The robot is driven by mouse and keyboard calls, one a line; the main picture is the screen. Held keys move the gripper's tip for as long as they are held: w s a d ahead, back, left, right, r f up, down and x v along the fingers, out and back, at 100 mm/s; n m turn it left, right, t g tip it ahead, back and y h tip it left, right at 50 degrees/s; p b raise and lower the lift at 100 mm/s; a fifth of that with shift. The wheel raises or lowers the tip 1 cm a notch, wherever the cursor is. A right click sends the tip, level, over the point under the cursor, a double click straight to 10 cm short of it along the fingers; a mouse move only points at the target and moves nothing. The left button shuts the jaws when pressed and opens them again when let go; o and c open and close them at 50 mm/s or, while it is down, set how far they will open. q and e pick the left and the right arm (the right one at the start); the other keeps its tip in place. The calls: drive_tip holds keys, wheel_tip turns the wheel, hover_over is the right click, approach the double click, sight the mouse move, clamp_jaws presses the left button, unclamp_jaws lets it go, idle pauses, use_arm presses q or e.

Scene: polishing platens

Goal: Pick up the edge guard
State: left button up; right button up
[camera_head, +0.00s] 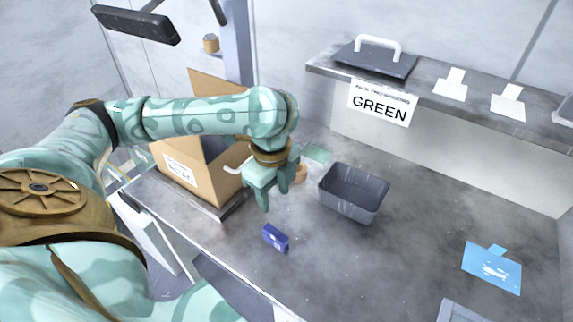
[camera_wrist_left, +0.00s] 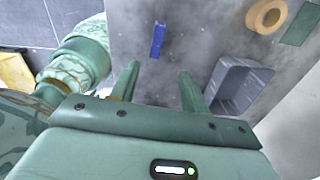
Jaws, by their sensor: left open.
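A small dark blue block (camera_head: 275,238), which looks like the edge guard, lies on the grey worktop near its front edge. In the left wrist view the blue block (camera_wrist_left: 157,40) shows as a narrow upright strip beyond the fingertips. My left gripper (camera_head: 273,198) is open and empty, pointing down above the worktop. It hangs behind the block in the head view, apart from it. In the left wrist view the open fingers (camera_wrist_left: 158,78) have bare worktop between them. My right gripper is not in view.
A grey open bin (camera_head: 340,208) stands right of the gripper. A tan ring (camera_head: 301,174) and a green pad (camera_head: 318,153) lie behind it. A cardboard box (camera_head: 180,168) stands left. A blue card (camera_head: 490,272) lies far right. The worktop around the block is clear.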

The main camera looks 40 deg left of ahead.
use_arm(q)
drive_tip(key=b, duration=0.3)
hover_over(275, 232)
wheel_tip(275, 232, down, 6)
drive_tip(key=shift+s+a+r, duration=0.1)
drive_tip(key=shift+a+r, duration=0.05)
drive_tip(key=shift+r, duration=0.05)
drive_tip(key=f+b, duration=0.1)
drive_tip(key=f, duration=0.1)
drive_tip(key=f+b, duration=0.1)
drive_tip(key=f, duration=0.1)
drive_tip(key=shift+w+f+b, duration=0.2)
drive_tip(key=shift+f+b, duration=0.1)
drive_tip(key=shift+b, duration=0.1)
drive_tip(key=shift+f, duration=0.35)
drive_tip(key=f+b, duration=0.4)
drive_tip(key=f, duration=0.1)
drive_tip(key=shift+d+f, duration=0.1)
drive_tip(key=shift+d, duration=0.1)
drive_tip(key=shift+s+r, duration=0.1)
drive_tip(key=shift+r, duration=0.1)
drive_tip(key=shift+c, duration=0.3)
clamp_jaws()
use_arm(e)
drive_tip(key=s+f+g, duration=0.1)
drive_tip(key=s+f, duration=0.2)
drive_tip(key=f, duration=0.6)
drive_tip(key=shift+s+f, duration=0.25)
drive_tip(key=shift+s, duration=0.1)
